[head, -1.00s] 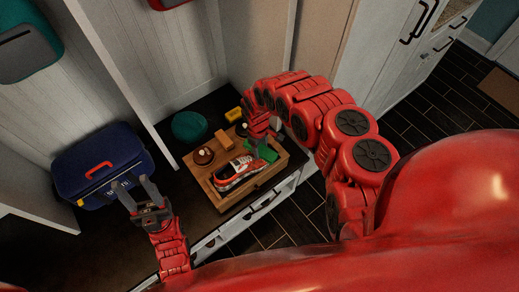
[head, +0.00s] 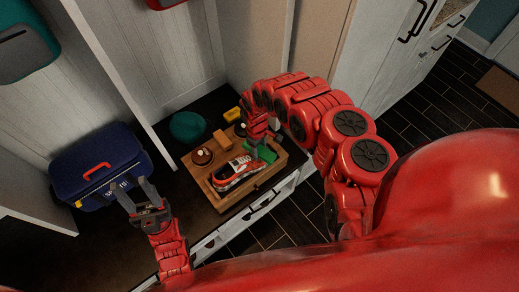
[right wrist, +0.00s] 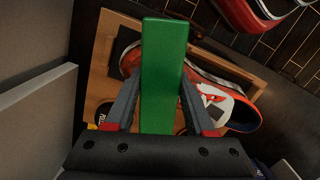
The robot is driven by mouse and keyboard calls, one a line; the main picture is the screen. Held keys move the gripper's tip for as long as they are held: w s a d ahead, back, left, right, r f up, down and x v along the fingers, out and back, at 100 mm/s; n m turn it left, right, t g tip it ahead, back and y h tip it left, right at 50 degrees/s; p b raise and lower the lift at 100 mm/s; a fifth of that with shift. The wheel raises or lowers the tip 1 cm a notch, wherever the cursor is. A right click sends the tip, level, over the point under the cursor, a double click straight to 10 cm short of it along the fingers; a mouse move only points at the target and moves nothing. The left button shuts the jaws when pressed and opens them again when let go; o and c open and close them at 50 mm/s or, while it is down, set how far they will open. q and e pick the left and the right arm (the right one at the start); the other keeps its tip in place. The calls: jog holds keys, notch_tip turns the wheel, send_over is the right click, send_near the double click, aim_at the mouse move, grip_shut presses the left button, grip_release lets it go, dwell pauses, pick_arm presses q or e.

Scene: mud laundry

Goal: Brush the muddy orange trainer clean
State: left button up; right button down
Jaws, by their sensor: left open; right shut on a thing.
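The orange trainer (head: 236,174) with a white and red side lies in a wooden tray (head: 256,189) in the head view. The trainer also shows in the right wrist view (right wrist: 221,97), partly hidden. My right gripper (head: 256,146) is shut on a green-backed block (right wrist: 164,65), seemingly the brush, over the tray beside the trainer's far end. The green block also shows in the head view (head: 267,153). Whether it touches the trainer, and how much mud is left, I cannot tell. My left gripper (head: 134,190) is open and empty, in front of the blue bag.
The blue bag (head: 98,167) stands left of the tray. A round brown tin (head: 202,156) and a tan block (head: 222,140) are at the tray's back. A teal round thing (head: 188,126) and a yellow thing (head: 233,114) sit behind. The dark bench has free room left of the tray.

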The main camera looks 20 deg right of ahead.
jog(key=shift+f, duration=0.25)
jog(key=shift+w, duration=0.15)
jog(key=shift+w+a+f+b, duration=0.2)
jog(key=shift+w+b, duration=0.25)
jog(key=shift+b, duration=0.3)
jog(key=shift+w+a+r+b, duration=0.1)
jog(key=shift+w+a+b, duration=0.15)
jog(key=shift+w+b, duration=0.3)
jog(key=shift+w+a+b, duration=0.2)
jog(key=shift+w+b, duration=0.2)
jog(key=shift+w, duration=0.1)
jog(key=shift+r, duration=0.15)
